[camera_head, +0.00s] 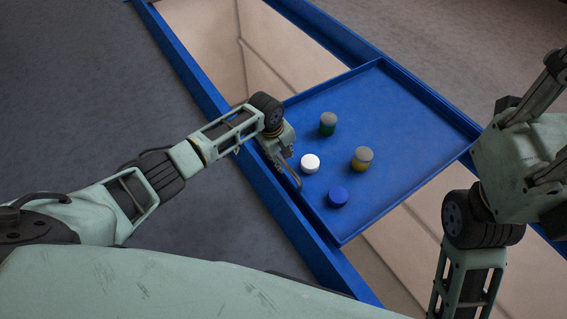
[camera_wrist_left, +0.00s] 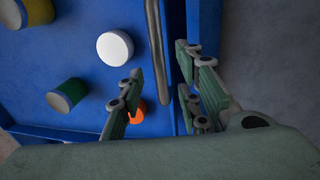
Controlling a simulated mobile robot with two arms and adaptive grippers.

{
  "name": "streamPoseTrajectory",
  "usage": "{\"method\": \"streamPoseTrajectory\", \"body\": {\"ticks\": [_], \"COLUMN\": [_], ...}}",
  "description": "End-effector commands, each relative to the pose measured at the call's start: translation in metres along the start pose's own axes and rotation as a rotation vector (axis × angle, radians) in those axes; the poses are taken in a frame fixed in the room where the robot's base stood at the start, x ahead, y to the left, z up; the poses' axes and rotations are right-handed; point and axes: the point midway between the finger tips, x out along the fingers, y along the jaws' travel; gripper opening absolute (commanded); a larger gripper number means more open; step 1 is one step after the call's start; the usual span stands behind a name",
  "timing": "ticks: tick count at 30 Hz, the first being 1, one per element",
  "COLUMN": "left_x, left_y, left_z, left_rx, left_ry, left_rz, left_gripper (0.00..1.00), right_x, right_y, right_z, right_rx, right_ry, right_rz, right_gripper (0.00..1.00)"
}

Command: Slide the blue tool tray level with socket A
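The blue tool tray (camera_head: 395,115) spans two blue rails and carries several short cylinders. A grey bar handle (camera_head: 292,175) runs along its left edge; it also shows in the left wrist view (camera_wrist_left: 156,45). My left gripper (camera_head: 282,150) is at that edge, near the far end of the handle. In the left wrist view my left gripper (camera_wrist_left: 160,75) is open, its fingers apart on either side of the handle, with gaps visible. The right arm shows at the right, but its fingers are out of frame. I cannot identify socket A.
On the tray stand a white cylinder (camera_head: 310,163), a blue one (camera_head: 338,196), a green one (camera_head: 328,124) and a yellow one (camera_head: 362,158), the last two grey-topped. An orange piece (camera_wrist_left: 137,112) shows beside a finger. The left rail (camera_head: 190,72) borders grey floor.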

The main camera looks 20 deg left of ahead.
Motion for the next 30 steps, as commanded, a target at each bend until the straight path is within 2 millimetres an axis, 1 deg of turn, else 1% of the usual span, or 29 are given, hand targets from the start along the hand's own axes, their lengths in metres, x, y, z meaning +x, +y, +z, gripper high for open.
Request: {"method": "streamPoseTrajectory", "body": {"ticks": [1, 6, 10, 19, 30], "left_x": [0.011, 0.024, 0.028, 0.028, 0.028], "left_y": [0.000, 0.000, 0.000, 0.001, 0.001], "left_z": [0.000, -0.001, -0.001, 0.000, 0.000], "left_rx": [0.000, 0.001, 0.001, 0.001, 0.001], "left_ry": [0.001, 0.001, 0.002, 0.001, 0.001], "left_rz": [0.001, 0.001, 0.002, 0.002, 0.002], "left_gripper": [0.32, 0.32, 0.32, 0.32, 0.00], "right_x": [-0.002, 0.005, 0.008, 0.010, 0.010], "right_y": [-0.001, -0.003, -0.004, -0.004, -0.004], "right_z": [-0.002, -0.006, -0.007, -0.007, -0.007], "right_rx": [-0.002, -0.006, -0.008, -0.008, -0.008], "right_ry": [0.018, 0.049, 0.059, 0.060, 0.060], "right_rz": [-0.006, -0.018, -0.022, -0.023, -0.023], "right_gripper": [0.30, 0.30, 0.30, 0.30, 0.30]}}
